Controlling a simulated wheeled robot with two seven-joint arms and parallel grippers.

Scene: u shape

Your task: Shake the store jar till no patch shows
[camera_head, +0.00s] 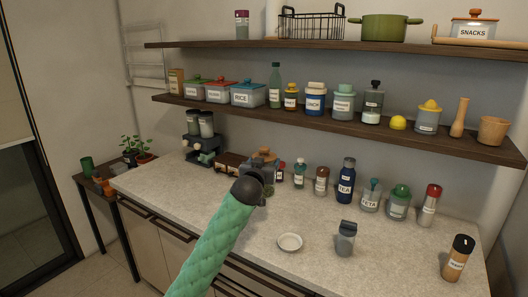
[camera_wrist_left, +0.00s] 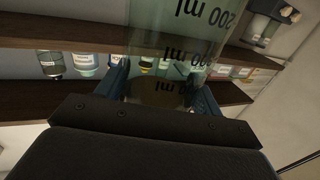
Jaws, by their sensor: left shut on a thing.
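My left gripper (camera_wrist_left: 163,88) is shut on a clear jar (camera_wrist_left: 185,35) with dark "ml" marks. The marks read upside down in the left wrist view. A brown patch (camera_wrist_left: 160,94) shows in the jar's end nearest the gripper, between the fingers. The jar's far end is cut off by the top of that view. In the head view my left gripper (camera_head: 262,178) is over the counter's middle, and my wrist hides most of what it holds. I cannot tell which of the labelled jars is called the store jar. My right gripper is not in view.
A loaded shelf (camera_head: 330,122) hangs above. The counter's front left is clear.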

